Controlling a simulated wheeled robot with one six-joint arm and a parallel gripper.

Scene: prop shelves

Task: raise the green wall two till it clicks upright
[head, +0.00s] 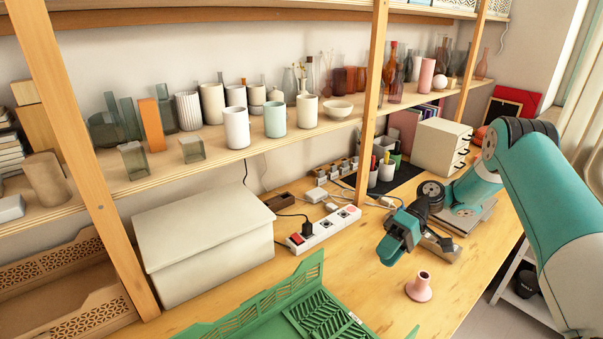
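A green folding crate (262,333) lies at the bottom edge of the head view, cut off by the frame. Its long slotted back wall (262,294) stands raised. A slatted green panel (328,318) lies low inside, to the right of that wall. A small green tip (413,332) shows at the lower right. I cannot tell which part is wall two. My gripper (389,251) hangs above the table, up and right of the crate and apart from it. Its finger gap is not clear, and I see nothing held.
A pink vase (418,287) stands right of the crate, below my gripper. A white power strip (322,230) and a large cream box (203,235) are behind the crate. Wooden shelf posts (371,95) rise behind. A brown crate (62,275) sits left.

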